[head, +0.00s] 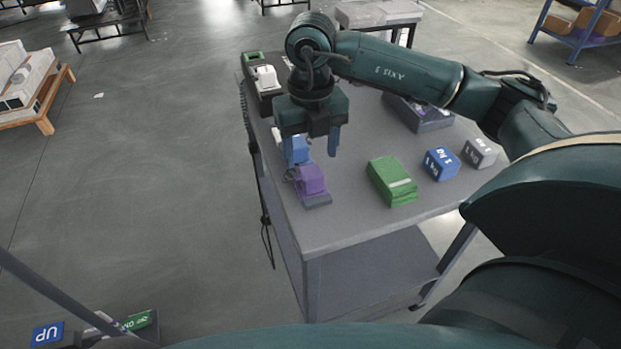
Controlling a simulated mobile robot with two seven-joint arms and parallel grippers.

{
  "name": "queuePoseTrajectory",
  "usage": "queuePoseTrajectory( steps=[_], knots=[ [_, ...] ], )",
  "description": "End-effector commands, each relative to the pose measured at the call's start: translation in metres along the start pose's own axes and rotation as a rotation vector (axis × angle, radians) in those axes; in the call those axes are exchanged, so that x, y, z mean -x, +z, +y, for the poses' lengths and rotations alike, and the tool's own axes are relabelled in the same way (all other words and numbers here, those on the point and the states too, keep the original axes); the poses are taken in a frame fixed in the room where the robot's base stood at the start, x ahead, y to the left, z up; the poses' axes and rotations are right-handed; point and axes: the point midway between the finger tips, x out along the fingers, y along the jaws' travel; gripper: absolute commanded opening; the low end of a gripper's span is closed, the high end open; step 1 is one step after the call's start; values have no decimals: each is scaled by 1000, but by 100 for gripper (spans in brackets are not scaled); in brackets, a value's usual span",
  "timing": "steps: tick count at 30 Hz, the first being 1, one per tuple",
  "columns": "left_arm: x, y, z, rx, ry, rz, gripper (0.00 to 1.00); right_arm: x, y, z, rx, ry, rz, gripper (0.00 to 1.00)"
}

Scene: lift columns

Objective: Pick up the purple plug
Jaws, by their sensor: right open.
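The purple plug (311,180) sits on a dark base near the left edge of the grey table (352,229). My right gripper (312,150) reaches in from the right and points down. A blue thing (297,151) shows between or behind the fingers, partly hidden. I cannot tell how high the fingers are above the plug. My left gripper is not in view.
A green box (391,181), a blue box (441,163) and a grey box (480,153) stand right of the plug. A white plug (265,77) sits on a dark strip at the far left corner. A dark case (420,114) stands behind. A cable hangs off the left edge.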

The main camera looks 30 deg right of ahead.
Motion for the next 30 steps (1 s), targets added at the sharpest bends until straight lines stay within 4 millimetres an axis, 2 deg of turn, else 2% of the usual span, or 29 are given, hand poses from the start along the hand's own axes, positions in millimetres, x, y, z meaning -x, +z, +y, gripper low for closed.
queuePoseTrajectory(
  steps=[7,16,24,30],
  knots=[
    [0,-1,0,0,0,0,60,-20,0,-1,1,1,2,62],
    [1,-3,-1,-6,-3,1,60,-60,1,-2,1,1,2,62],
    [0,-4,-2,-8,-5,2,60,-64,2,-2,2,3,-1,62],
    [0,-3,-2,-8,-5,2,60,-64,2,-2,2,3,-1,46]
  ],
)
